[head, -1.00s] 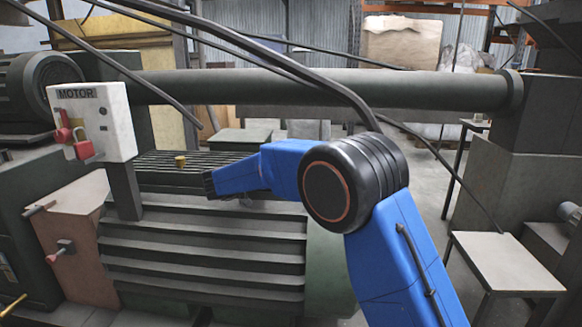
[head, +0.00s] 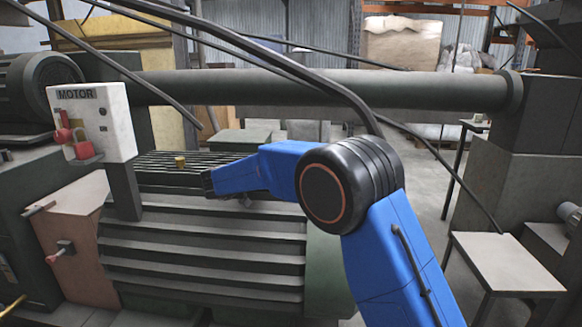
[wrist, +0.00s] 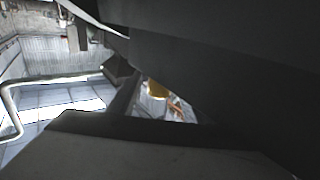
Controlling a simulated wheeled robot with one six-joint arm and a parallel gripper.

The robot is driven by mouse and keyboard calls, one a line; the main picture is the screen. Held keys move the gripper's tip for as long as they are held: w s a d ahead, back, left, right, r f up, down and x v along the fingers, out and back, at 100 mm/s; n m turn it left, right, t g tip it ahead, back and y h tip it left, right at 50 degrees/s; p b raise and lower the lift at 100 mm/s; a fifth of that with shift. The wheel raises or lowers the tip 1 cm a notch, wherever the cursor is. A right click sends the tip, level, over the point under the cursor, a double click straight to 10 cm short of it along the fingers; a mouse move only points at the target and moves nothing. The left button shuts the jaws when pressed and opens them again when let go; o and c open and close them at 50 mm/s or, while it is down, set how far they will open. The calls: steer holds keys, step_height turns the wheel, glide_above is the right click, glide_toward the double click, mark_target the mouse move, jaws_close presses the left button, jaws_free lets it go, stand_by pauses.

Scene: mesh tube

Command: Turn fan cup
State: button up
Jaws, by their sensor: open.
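My gripper (head: 207,182) is at the end of the blue arm, a little right of and below the cup in the picture. The two look close but apart. In the wrist view a yellow piece (wrist: 157,89), likely the cup, shows in a narrow gap between large dark shapes. My gripper is open and holds nothing that I can see. Its fingertips are small and dark in the head view.
A white MOTOR box (head: 95,122) with red controls stands on a post at the left. A thick horizontal pipe (head: 320,90) runs behind the housing, and black cables hang across the view. A small table (head: 505,262) stands at the right.

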steer(key=v, duration=1.7)
